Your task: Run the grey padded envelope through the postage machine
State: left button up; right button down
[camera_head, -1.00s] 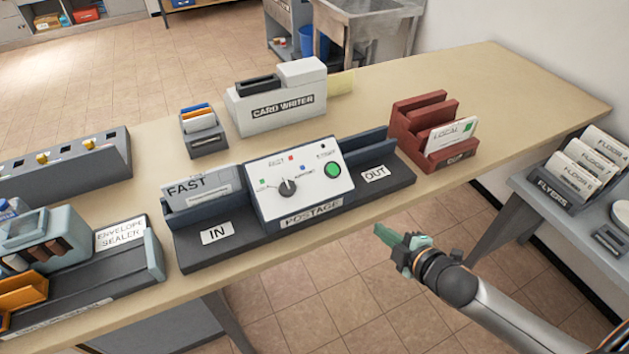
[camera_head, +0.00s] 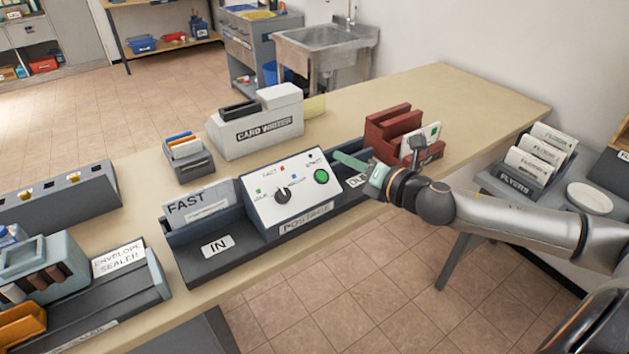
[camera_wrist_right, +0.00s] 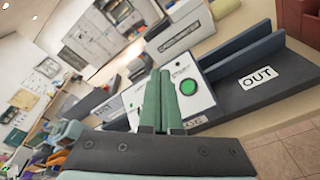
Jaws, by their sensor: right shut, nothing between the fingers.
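The postage machine (camera_head: 297,197) stands on the table with a dial (camera_head: 283,195) and a lit green button (camera_head: 321,176) on its white sloped face. The green button also shows just beyond the fingertips in the right wrist view (camera_wrist_right: 188,87). My left gripper is out of view.
A red rack (camera_head: 381,133) holding a LOCAL envelope stands close behind my right gripper. The card writer (camera_head: 262,126) and a small card holder (camera_head: 188,158) are behind the machine. The envelope sealer (camera_head: 112,285) is at the left. Table space at the far right is clear.

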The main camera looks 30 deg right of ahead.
aim_at(322, 176)
jog(key=shift+w+f, duration=0.1)
jog(key=shift+f, duration=0.05)
jog(key=w+f+b, duration=0.1)
jog(key=f, duration=0.1)
jog(key=w+f+b, duration=0.1)
jog(key=f, duration=0.1)
jog(key=w+f+b, duration=0.2)
jog(key=shift+a, duration=0.15)
jog(key=shift+w+f, duration=0.4)
jog(key=shift+f, duration=0.1)
jog(key=shift+f, duration=0.1)
dwell(1.8)
jog(key=shift+w+f, duration=0.25)
